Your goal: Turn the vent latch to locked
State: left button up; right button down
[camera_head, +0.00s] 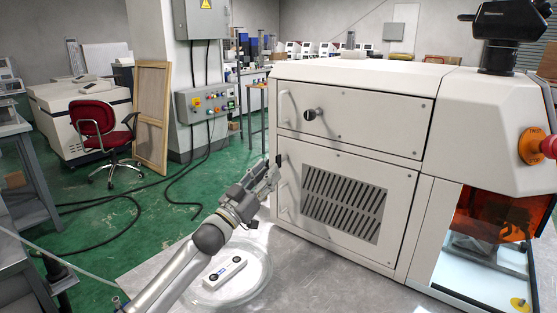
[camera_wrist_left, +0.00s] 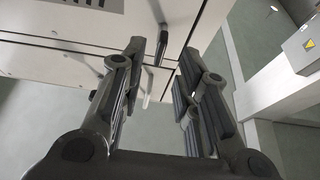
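The white machine's lower panel (camera_head: 398,190) carries a slotted vent (camera_head: 343,205). A small black lever (camera_head: 279,160), which looks like the vent latch, stands roughly upright at the panel's upper left edge. It also shows as a dark bar (camera_wrist_left: 162,45) in the left wrist view, ahead of the gap between the fingers. My left gripper (camera_head: 268,176) is open and close to this lever. Its fingers are well apart in the left wrist view (camera_wrist_left: 160,70). I cannot tell whether a finger touches the lever. My right gripper is not in view.
A pale handle (camera_head: 284,195) is just below the lever. A dark knob (camera_head: 312,114) and another handle (camera_head: 287,105) are on the upper panel. A clear round dish (camera_head: 258,283) and a white device (camera_head: 225,272) lie on the table under my left arm.

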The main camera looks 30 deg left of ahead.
aim_at(276, 162)
pick_arm(q)
jog(key=shift+p+x, duration=0.35)
jog(key=shift+x, duration=2.65)
grip_shut()
